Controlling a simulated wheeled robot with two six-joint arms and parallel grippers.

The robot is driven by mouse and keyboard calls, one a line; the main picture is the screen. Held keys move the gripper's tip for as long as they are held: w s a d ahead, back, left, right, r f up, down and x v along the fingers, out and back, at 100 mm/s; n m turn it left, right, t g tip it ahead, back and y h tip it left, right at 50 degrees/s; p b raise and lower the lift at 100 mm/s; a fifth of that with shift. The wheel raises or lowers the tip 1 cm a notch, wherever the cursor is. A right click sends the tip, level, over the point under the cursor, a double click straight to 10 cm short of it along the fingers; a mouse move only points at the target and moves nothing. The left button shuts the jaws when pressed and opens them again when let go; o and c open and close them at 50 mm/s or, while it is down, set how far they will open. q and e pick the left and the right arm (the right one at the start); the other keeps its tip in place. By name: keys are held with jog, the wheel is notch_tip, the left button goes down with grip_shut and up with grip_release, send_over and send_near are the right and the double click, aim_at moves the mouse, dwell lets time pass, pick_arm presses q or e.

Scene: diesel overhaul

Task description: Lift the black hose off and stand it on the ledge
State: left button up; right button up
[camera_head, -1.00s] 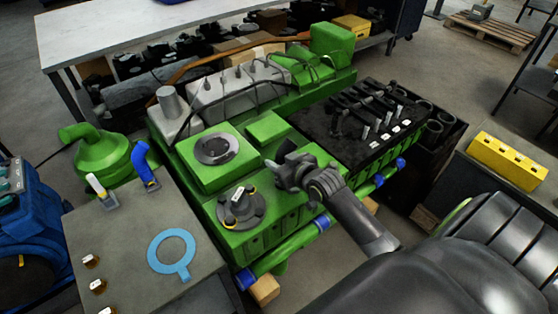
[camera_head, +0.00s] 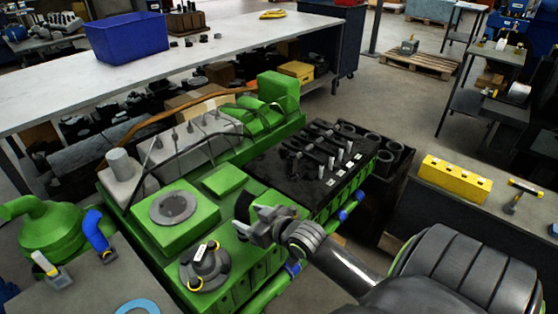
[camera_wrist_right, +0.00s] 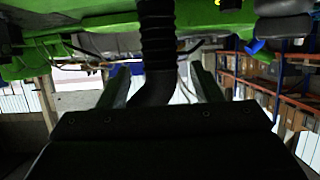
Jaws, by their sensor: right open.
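The black hose (camera_head: 243,204) shows as a short dark upright piece at my right gripper, over the near side of the green engine. In the right wrist view the ribbed hose (camera_wrist_right: 157,35) runs down between the two fingers and bends at its lower part. My right gripper (camera_head: 256,222) is open around it, with a gap to each finger in the wrist view (camera_wrist_right: 160,88). The hose's lower end is hidden in the head view. My left gripper is not in view. I cannot tell which surface is the ledge.
A round grey flange (camera_head: 205,267) stands on the engine left of my gripper. A grey bench (camera_head: 75,290) with a blue elbow hose (camera_head: 98,232) is at lower left. A right-hand bench (camera_head: 480,222) carries a yellow block (camera_head: 455,178). A long table (camera_head: 230,48) stands behind.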

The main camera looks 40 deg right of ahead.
jog(key=a+v, duration=0.1)
jog(key=v, duration=1.1)
jog(key=shift+d+p, duration=0.3)
jog(key=shift+d, duration=0.1)
